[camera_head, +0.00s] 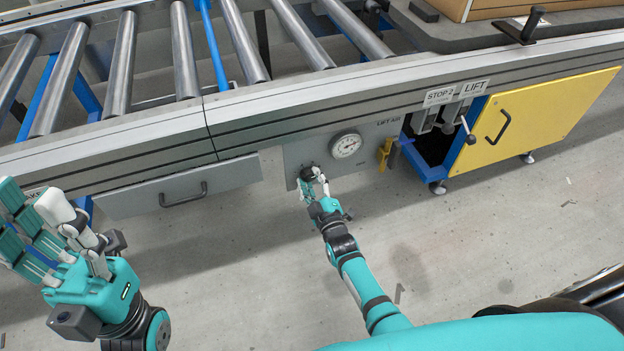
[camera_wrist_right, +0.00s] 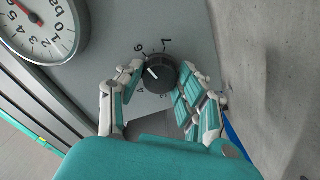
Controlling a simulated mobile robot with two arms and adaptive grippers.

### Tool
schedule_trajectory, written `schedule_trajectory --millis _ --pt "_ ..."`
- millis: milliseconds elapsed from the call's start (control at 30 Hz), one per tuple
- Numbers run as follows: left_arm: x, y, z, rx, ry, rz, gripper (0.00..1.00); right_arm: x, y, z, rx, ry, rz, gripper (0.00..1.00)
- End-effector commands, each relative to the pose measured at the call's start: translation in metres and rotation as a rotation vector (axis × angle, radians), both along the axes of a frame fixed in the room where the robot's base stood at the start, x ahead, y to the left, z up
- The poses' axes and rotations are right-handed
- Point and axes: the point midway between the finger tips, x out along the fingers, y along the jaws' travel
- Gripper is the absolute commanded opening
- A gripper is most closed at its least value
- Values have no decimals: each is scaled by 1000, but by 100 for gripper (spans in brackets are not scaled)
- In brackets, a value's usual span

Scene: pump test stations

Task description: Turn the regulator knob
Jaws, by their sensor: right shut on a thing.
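The regulator knob (camera_wrist_right: 160,72) is black and round with a white pointer line, set on a grey panel with numbers printed around it. In the right wrist view my right gripper (camera_wrist_right: 158,82) has its fingers on both sides of the knob, shut on it. In the head view the knob (camera_head: 308,173) shows small at the panel's lower left, partly hidden by my right gripper (camera_head: 315,185). A round pressure gauge (camera_head: 346,146) sits right of the knob; it also shows in the right wrist view (camera_wrist_right: 42,28). My left gripper (camera_head: 35,230) is open and empty at the left.
A yellow valve handle (camera_head: 384,154) is right of the gauge. A yellow cabinet door (camera_head: 545,115) and levers under "STOP 2" and "LIFT" labels are further right. A grey drawer (camera_head: 180,188) is left of the panel. A roller conveyor runs above. The floor in front is clear.

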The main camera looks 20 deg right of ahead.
Motion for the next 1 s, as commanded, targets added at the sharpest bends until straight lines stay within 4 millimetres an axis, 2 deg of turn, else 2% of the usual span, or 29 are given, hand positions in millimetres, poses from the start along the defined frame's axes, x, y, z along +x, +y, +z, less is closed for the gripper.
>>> schedule_trajectory --millis 400,433,600,867,1000 --pt "0 0 0 0 0 0 40 -1 1 -1 -4 3 1 4" --pt "0 0 0 0 0 0 40 -1 1 -1 -4 3 1 40" --pt "0 0 0 0 0 0 40 0 1 -1 -4 2 1 60" --pt "0 1 2 -3 -7 3 40 -1 0 -1 -4 1 0 60" --pt "0 1 2 -2 -5 2 40 -14 0 -2 -4 3 0 60"
